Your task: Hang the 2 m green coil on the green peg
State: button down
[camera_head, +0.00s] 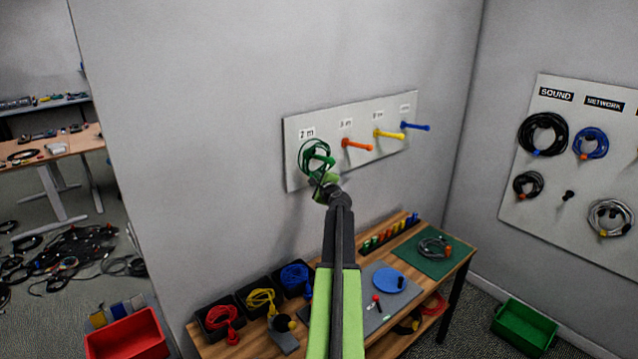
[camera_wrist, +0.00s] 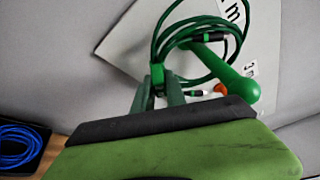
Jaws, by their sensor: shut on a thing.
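The green coil (camera_head: 311,154) is up against the white peg board under the "2 m" label. In the wrist view the coil (camera_wrist: 157,40) hangs in loose loops, with a green band and a dark connector. My gripper (camera_wrist: 158,92) is shut on the coil at its lower part, by the band. In the head view my gripper (camera_head: 323,184) is just below the loops. The green peg (camera_wrist: 226,72) points outward with a rounded tip, right of my fingers. Loops overlap the peg; I cannot tell for sure whether it passes through them.
Orange (camera_head: 357,144), yellow (camera_head: 388,134) and blue (camera_head: 415,126) pegs stick out of the board to the right. Below is a wooden bench (camera_head: 212,344) with bins of coiled cables and a green mat (camera_head: 411,256). Open wall lies above the board.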

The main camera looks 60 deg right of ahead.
jog(key=shift+w+d+f, duration=0.15)
jog(key=shift+w+d, duration=0.1)
jog(key=shift+w, duration=0.5)
jog(key=shift+w+f+b, duration=0.15)
jog(key=shift+f+b, duration=0.85)
jog(key=shift+b, duration=0.05)
jog(key=c, duration=1.3)
grip_release()
jog(key=shift+p+v, duration=1.15)
jog(key=shift+v, duration=7.6)
jog(key=shift+d, duration=0.1)
